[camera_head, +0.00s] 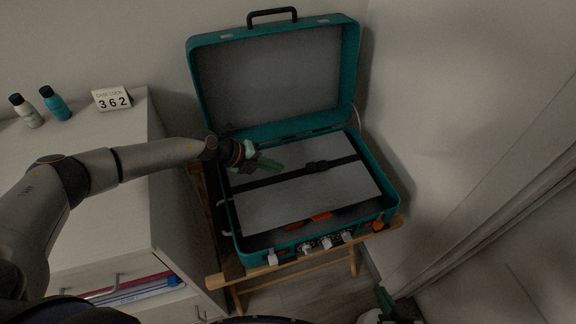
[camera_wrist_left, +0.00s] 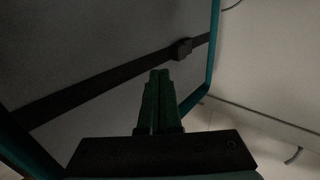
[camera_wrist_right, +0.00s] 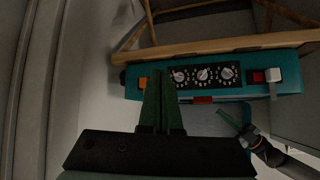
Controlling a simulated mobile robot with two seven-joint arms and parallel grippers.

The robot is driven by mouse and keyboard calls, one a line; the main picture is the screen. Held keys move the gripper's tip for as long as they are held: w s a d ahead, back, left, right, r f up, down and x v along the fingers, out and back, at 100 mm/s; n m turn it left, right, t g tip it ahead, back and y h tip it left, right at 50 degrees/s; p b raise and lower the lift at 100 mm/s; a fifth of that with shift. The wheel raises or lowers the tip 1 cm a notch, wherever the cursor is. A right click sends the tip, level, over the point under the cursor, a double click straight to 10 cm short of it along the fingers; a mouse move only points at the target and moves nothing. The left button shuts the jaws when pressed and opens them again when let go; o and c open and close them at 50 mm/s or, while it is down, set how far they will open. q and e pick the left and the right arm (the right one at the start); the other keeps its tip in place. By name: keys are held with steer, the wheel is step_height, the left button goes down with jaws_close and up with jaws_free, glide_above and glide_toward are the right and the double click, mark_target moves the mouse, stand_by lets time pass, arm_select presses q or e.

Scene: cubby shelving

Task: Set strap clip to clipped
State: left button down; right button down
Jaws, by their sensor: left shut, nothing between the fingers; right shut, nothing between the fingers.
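A teal suitcase (camera_head: 226,212) stands open on a wooden stand. A black strap (camera_head: 275,178) runs across the grey panel inside it. The dark strap clip (camera_head: 316,166) sits on the strap right of centre; it also shows in the left wrist view (camera_wrist_left: 183,47). I cannot tell whether the clip is fastened. My left gripper (camera_head: 275,164) is shut and empty over the strap's left part, left of the clip; its green fingers (camera_wrist_left: 158,75) point toward the strap. My right gripper (camera_head: 382,292) is shut and empty, low in front of the suitcase's right side.
The suitcase's raised lid (camera_head: 270,75) stands behind. Its front has latches and several dials (camera_wrist_right: 203,75). The wooden stand (camera_head: 375,238) is below. A white cabinet (camera_head: 100,190) at left bears two bottles and a "362" card (camera_head: 112,99). A wall is close at right.

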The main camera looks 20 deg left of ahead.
arm_select(q)
steer(key=v, duration=0.4)
steer(key=shift+s+a+r+p, duration=0.15)
steer(key=shift+r+p, duration=0.15)
steer(key=shift+p, duration=0.1)
steer(key=shift+s+a+r, duration=0.25)
steer(key=shift+a+r, duration=0.05)
steer(key=shift+a, duration=0.05)
arm_select(e)
steer(key=shift+s+d, duration=0.5)
steer(key=shift+d, duration=0.3)
steer(key=shift+w, duration=0.1)
